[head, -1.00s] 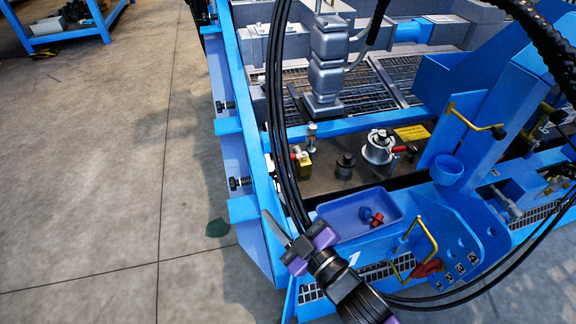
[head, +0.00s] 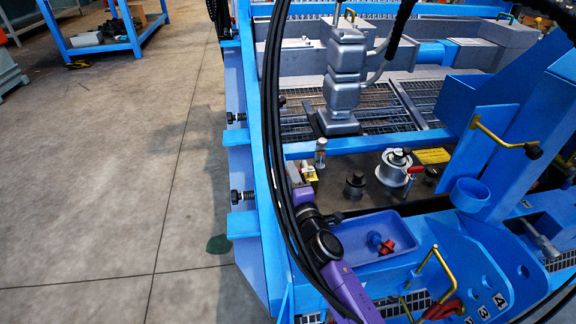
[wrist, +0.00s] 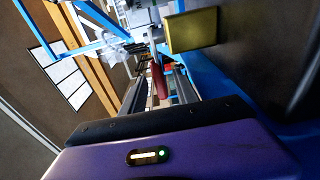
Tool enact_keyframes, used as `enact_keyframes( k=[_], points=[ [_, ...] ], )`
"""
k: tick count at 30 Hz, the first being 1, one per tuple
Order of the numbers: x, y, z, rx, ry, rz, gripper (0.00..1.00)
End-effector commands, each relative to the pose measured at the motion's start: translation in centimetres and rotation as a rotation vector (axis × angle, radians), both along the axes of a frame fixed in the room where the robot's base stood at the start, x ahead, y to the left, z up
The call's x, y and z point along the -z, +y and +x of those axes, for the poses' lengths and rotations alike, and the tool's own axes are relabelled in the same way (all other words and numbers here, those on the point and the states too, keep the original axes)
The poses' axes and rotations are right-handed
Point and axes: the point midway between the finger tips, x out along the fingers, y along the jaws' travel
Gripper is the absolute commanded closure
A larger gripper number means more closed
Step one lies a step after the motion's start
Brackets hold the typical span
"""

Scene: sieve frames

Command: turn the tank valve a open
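A small brass-yellow valve (head: 308,172) sits at the left end of the dark panel, partly hidden by my cables and arm in the head view. In the wrist view a yellow block (wrist: 192,30), which looks like its body, is close at upper centre. A red handle (wrist: 158,80) lies just left of and below it. My gripper (wrist: 160,95) is open, with the red handle in line with the gap between its two dark fingers. I cannot tell whether it touches. In the head view the purple and black wrist is just below the valve, and the fingertips are hard to make out.
A silver round fitting (head: 395,168) with a red lever and a black knob (head: 354,184) stand to the right on the panel. A blue tray (head: 350,236) with red and blue caps is in front. Blue frame bars surround the panel. Open floor (head: 110,190) lies to the left.

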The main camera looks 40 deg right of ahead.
Motion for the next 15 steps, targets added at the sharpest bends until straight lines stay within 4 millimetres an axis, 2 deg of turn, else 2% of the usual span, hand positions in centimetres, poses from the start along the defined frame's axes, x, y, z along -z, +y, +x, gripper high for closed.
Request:
enact_keyframes(
  k=[7,15],
  points=[
    [0.0,-1.7,3.0,0.000,-0.003,0.002,0.64],
    [0.0,-2.3,3.9,0.000,-0.001,0.003,0.64]
  ],
)
